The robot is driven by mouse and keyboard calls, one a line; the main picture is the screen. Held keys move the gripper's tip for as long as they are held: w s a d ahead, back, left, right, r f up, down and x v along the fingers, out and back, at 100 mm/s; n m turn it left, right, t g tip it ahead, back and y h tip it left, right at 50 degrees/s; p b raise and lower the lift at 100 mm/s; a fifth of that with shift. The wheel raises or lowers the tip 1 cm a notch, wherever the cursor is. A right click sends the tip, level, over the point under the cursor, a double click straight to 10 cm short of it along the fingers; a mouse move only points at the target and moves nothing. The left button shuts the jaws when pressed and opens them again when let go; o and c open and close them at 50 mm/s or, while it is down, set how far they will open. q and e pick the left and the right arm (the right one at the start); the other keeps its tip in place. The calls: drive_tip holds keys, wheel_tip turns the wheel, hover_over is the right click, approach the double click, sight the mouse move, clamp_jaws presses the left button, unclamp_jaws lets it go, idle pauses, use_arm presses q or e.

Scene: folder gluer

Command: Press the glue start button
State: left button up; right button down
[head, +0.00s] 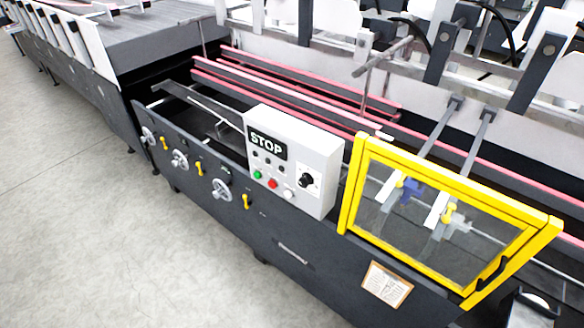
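A white control box (310,147) stands on the front of the long dark machine, right of the picture's middle. Its front face carries a black STOP sign (267,145). Below the sign, along the lower edge, are a green button (257,174), a red button (272,183) and a white button (289,194). A black rotary knob (306,180) sits to their right, and small dark buttons are just under the sign. No label reading glue start can be made out. Neither of my grippers is in view, and nothing covers the buttons.
A yellow-framed clear guard (440,220) stands right of the box. Silver handwheels (222,189) and yellow levers (200,168) stick out of the machine's front to the left. A paper label (387,285) is lower right. The grey floor (90,220) in front is clear.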

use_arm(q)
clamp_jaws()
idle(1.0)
